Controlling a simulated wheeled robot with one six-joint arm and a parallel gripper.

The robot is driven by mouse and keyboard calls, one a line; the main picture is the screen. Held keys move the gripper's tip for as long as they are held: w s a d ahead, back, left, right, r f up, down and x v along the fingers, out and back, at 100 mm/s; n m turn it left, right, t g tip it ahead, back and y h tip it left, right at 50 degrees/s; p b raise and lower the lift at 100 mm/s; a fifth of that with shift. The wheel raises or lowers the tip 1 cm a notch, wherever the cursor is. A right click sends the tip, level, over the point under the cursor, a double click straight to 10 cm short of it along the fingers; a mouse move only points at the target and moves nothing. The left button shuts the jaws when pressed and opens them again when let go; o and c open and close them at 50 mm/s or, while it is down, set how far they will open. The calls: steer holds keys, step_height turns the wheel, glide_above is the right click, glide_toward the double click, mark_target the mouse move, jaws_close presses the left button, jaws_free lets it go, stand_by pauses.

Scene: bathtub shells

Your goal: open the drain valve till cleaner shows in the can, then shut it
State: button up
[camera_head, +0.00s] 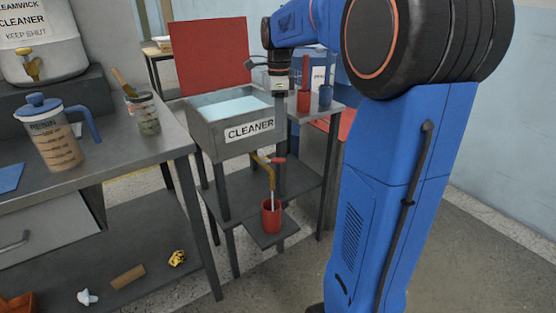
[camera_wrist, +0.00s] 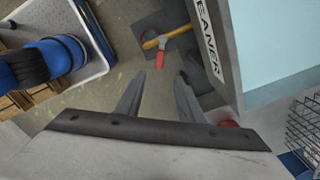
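The grey tank labelled CLEANER (camera_head: 205,130) holds pale blue liquid. The brass drain valve (camera_head: 264,168) on its front has a red handle (camera_head: 279,160); the handle also shows beyond my fingertips in the wrist view (camera_wrist: 160,53). A thin pale streak runs from the spout into the red can (camera_head: 271,217), which stands upright below on a small shelf. I cannot make out any liquid level inside the can. My gripper (camera_head: 279,88) is above the valve by the tank's right front corner. In the wrist view its fingers (camera_wrist: 158,82) are apart and empty.
A bench (camera_head: 120,160) at left bears a blue-lidded jug (camera_head: 55,135), a jar (camera_head: 145,113) and a KEEP SHUT cleaner vessel (camera_head: 40,50). A red cup (camera_head: 304,100) and a blue cup (camera_head: 325,97) stand right of the tank. Open floor (camera_head: 455,250) lies at right.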

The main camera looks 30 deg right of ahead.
mark_target(279, 159)
step_height(279, 159, down, 13)
steer(key=shift+r, duration=0.2)
stand_by(0.4)
jaws_close()
